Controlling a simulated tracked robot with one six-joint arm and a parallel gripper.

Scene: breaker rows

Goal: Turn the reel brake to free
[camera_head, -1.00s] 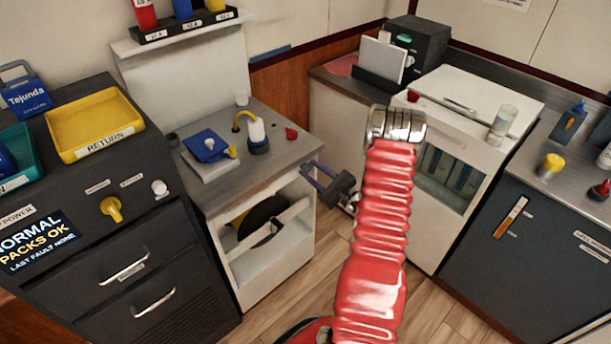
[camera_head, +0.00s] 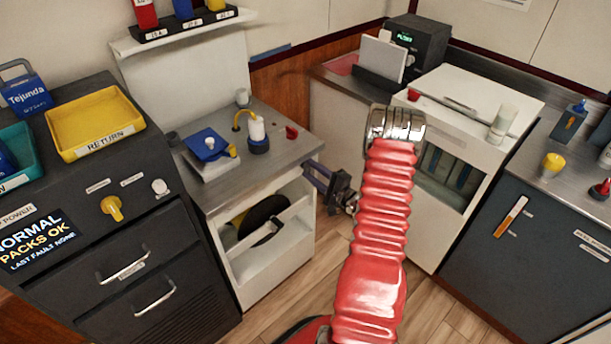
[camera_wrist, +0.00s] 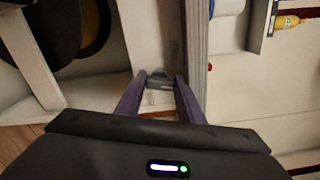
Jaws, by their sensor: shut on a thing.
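The reel (camera_head: 262,220), black with yellow, sits inside the open front of the white cabinet (camera_head: 262,287); it also shows at the upper left of the wrist view (camera_wrist: 62,30). My gripper (camera_head: 312,170) is at the right side of this cabinet, just below the grey worktop. In the wrist view its two purple fingers (camera_wrist: 160,80) close on a small grey piece (camera_wrist: 160,83), which looks like the reel brake's handle. The fingers and shadow hide most of it, so its setting cannot be read. In the head view the brake is hidden behind the gripper.
A white cabinet with a window (camera_head: 440,210) stands to the right. Open wooden floor (camera_head: 425,315) lies between.

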